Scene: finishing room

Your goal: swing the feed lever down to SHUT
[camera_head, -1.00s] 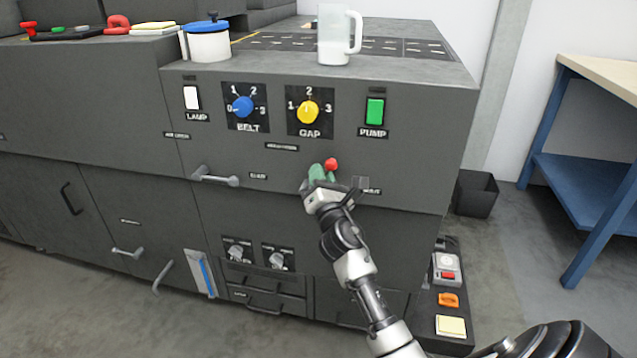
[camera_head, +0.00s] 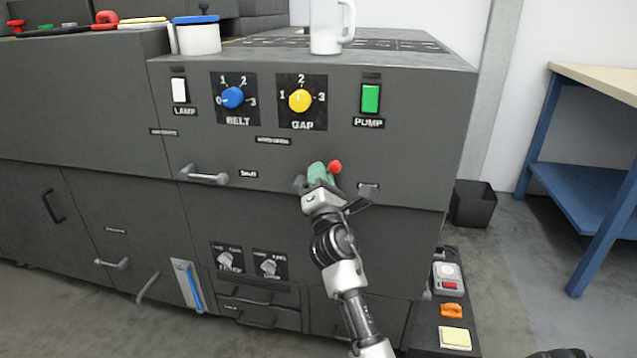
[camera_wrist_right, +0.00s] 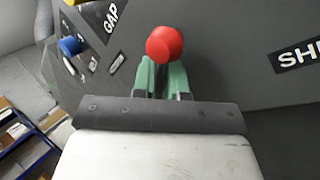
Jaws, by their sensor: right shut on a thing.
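The feed lever shows as a round red knob (camera_head: 335,167) on the front of the dark grey machine, below the GAP dial. The knob also shows in the wrist view (camera_wrist_right: 164,45). My right gripper (camera_head: 320,174) is shut on the lever, with its green fingers just behind the knob. The fingers (camera_wrist_right: 163,80) hide most of the lever's shaft. A small label (camera_head: 368,186) sits right of and a little below the knob; in the wrist view the label (camera_wrist_right: 299,55) reads "SH" before the frame cuts it. My left gripper is not in view.
A grey handle (camera_head: 204,176) juts out left of the lever. The BELT dial (camera_head: 233,97), GAP dial (camera_head: 300,101) and green PUMP switch (camera_head: 370,99) are above. A blue-legged bench (camera_head: 590,180) is at the right.

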